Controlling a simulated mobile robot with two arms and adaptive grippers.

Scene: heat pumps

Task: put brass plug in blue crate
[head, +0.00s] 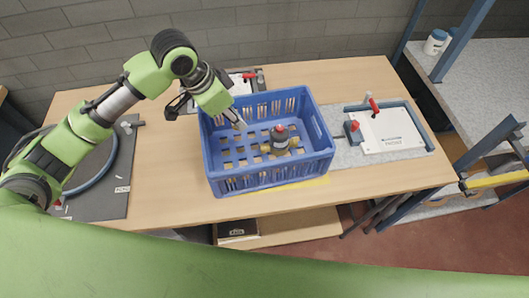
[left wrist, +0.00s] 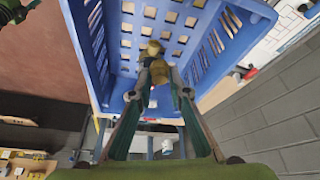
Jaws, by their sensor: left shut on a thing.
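The blue crate (head: 268,180) stands on the wooden table, near its middle. My left gripper (head: 240,124) reaches down over the crate's left back part. In the left wrist view the left gripper (left wrist: 158,78) is shut on a brass plug (left wrist: 158,69), with the slatted crate (left wrist: 88,45) beyond. The plug is hard to make out in the head view. My right gripper is not in view.
A white board with a red-handled clamp (head: 385,135) lies right of the crate. A dark mat (head: 115,185) with a hose lies at the left. A grey bench with a white tub (head: 435,42) stands at the far right. Bare table shows left of the crate.

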